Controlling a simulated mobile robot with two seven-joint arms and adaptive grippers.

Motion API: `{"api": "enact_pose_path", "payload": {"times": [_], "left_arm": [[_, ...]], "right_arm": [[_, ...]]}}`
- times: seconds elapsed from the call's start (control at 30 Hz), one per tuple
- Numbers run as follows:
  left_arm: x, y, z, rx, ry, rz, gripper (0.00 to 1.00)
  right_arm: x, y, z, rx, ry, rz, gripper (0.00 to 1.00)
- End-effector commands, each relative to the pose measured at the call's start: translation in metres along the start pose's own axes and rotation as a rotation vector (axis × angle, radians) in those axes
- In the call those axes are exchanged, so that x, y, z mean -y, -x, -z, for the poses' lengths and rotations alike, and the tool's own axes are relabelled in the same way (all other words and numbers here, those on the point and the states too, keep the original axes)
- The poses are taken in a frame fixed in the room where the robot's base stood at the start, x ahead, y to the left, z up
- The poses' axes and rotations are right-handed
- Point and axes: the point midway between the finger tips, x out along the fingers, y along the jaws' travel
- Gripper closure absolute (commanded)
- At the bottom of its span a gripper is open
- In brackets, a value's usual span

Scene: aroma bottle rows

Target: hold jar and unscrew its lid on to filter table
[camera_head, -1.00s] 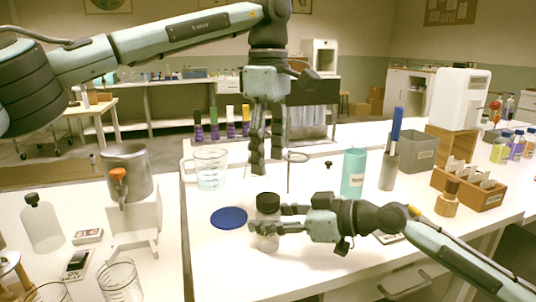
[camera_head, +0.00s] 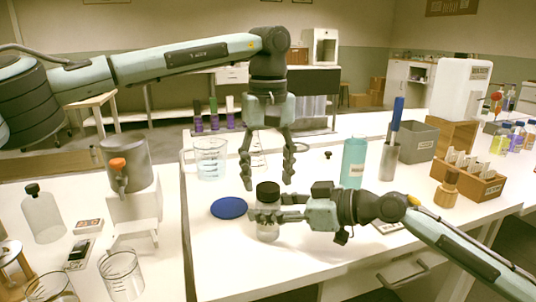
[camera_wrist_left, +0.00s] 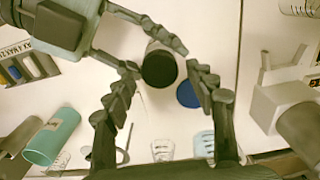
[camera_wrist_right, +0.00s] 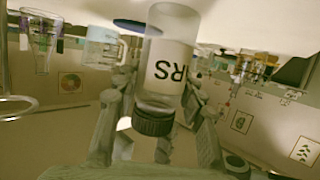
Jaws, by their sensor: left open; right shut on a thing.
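The jar (camera_head: 268,230) is clear with a black lid (camera_head: 268,191) and stands upright at the table's middle. My right gripper (camera_head: 270,217) is shut on the jar from its right side. The jar with lettering on its side (camera_wrist_right: 168,62) and its lid (camera_wrist_right: 153,120) also show in the right wrist view. My left gripper (camera_head: 267,183) points down, open and empty, above the lid. In the left wrist view the lid (camera_wrist_left: 160,69) lies between the spread fingers, apart from them. A blue disc (camera_head: 229,208), possibly the filter table, lies flat left of the jar.
A glass beaker (camera_head: 211,158) stands behind the blue disc. A teal bottle (camera_head: 353,163) and a metal cup with pens (camera_head: 388,161) stand at the right, near a wooden rack (camera_head: 468,183).

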Motion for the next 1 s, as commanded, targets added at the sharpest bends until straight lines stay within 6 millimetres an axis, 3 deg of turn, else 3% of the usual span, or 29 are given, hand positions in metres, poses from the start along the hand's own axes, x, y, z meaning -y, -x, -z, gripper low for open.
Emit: {"api": "enact_pose_path", "payload": {"times": [0.2,0.47,0.87,1.0], "left_arm": [[0.0,-0.015,0.0,0.001,0.001,0.0,0.44],[0.0,-0.016,0.0,0.0,0.001,-0.001,0.44],[0.0,-0.016,0.0,0.0,0.001,-0.001,0.94],[0.0,-0.016,0.0,0.0,0.033,-0.001,0.96]], "right_arm": [[0.0,0.0,0.0,0.0,0.0,0.0,1.0],[0.0,0.0,0.0,0.0,0.0,0.0,1.0],[0.0,0.0,0.0,0.001,0.0,0.0,1.0],[0.0,0.0,0.0,0.001,0.0,0.0,1.0]]}}
